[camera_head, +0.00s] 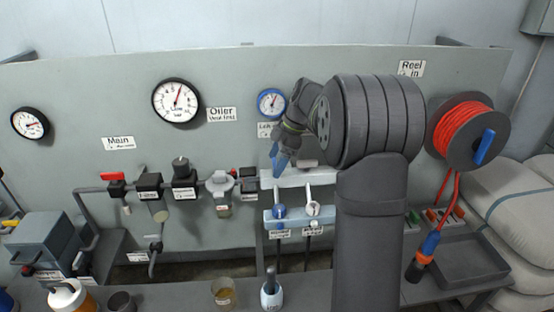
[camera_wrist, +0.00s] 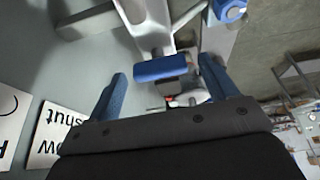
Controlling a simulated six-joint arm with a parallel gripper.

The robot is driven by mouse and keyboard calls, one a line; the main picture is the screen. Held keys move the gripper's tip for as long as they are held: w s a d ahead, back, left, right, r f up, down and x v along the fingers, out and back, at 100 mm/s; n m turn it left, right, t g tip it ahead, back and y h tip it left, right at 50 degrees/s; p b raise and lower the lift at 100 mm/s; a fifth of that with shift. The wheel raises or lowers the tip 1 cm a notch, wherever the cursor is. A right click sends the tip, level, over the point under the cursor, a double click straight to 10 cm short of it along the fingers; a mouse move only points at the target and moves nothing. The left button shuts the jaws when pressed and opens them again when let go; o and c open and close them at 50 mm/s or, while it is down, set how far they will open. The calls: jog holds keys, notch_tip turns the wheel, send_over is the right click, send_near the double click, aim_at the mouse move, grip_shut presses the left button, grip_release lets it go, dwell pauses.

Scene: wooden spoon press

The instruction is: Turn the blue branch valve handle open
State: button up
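In the wrist view, a short blue handle bar (camera_wrist: 160,69) sits on a pale grey valve body (camera_wrist: 150,25). My gripper (camera_wrist: 164,86) is open, with one blue finger on each side of the bar and visible gaps; its fingers do not appear to touch it. In the head view, my gripper (camera_head: 279,160) points down in front of the panel, just above and left of the white manifold (camera_head: 318,178). There I cannot tell the blue handle apart from my blue fingertips.
A blue round fitting (camera_head: 279,212) and a white one (camera_head: 313,208) hang below the manifold. Left of it are the oiler (camera_head: 220,184) and a small red-topped block (camera_head: 248,173). A blue-rimmed gauge (camera_head: 271,103) is close above. A red hose reel (camera_head: 466,130) stands right.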

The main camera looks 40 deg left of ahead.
jog(key=v, duration=1.7)
jog(key=shift+r, duration=0.15)
jog(key=shift+d, duration=0.15)
jog(key=x, duration=1.7)
jog(key=shift+a, duration=0.2)
